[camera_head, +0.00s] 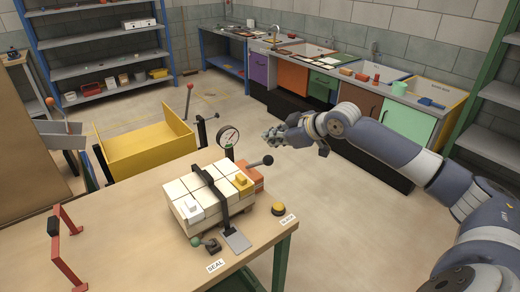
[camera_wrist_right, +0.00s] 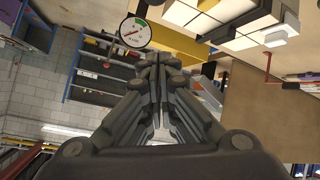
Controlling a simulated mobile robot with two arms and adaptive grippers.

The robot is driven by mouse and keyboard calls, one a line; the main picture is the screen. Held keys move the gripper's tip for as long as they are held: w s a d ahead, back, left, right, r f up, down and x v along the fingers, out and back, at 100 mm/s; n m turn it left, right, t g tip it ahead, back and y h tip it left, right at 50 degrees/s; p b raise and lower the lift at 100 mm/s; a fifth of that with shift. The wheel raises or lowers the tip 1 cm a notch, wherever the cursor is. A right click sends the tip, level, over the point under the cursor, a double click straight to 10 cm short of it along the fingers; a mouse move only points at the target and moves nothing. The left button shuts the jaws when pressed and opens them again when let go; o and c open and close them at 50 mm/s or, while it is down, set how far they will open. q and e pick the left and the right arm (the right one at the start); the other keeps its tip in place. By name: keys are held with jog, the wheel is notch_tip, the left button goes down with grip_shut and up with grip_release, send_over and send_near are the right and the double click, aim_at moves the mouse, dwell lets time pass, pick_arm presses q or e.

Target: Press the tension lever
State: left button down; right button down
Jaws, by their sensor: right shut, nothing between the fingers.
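A lever with a black ball knob (camera_head: 267,160) sticks up at the right side of a strapped stack of pale blocks (camera_head: 185,188) on the workbench, beside an orange block (camera_head: 250,178). I take it as the tension lever. A round dial gauge (camera_head: 228,136) stands behind it and also shows in the wrist view (camera_wrist_right: 134,32). My right gripper (camera_head: 268,136) is shut and empty, beyond and above the knob, apart from it. Its closed fingers (camera_wrist_right: 158,65) fill the middle of the wrist view. I cannot make out the knob there. My left gripper is not in view.
A yellow bin (camera_head: 150,150) stands behind. Open floor lies right of the bench.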

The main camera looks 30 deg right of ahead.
jog(key=shift+w, duration=0.1)
jog(key=p+x, duration=0.4)
jog(key=x, duration=0.6)
jog(key=s+d+f+p, duration=0.2)
jog(key=s, duration=0.1)
jog(key=shift+w+f, duration=0.1)
jog(key=shift+w, duration=0.05)
